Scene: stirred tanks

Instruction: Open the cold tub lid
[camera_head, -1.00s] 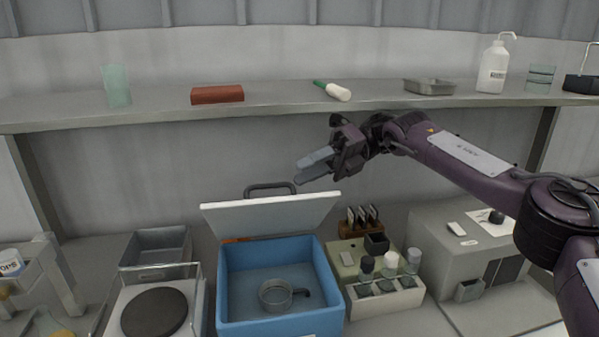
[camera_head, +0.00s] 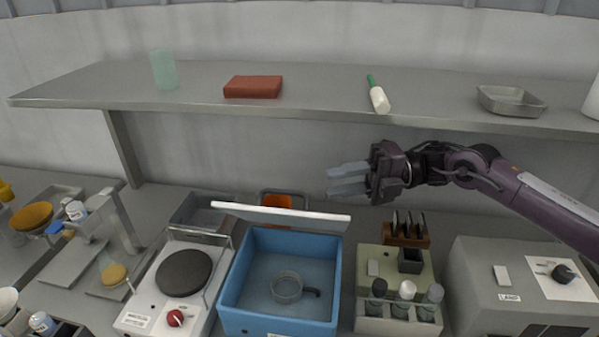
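The cold tub (camera_head: 228,290) is a blue open box on the bench at the lower middle. My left gripper is not in view.
A hotplate (camera_head: 184,272) stands left of the tub. A rack of bottles (camera_head: 398,312) and a grey machine (camera_head: 520,285) stand to the right. The shelf (camera_head: 330,90) above holds a red block (camera_head: 253,87) and a green-handled tool (camera_head: 378,95).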

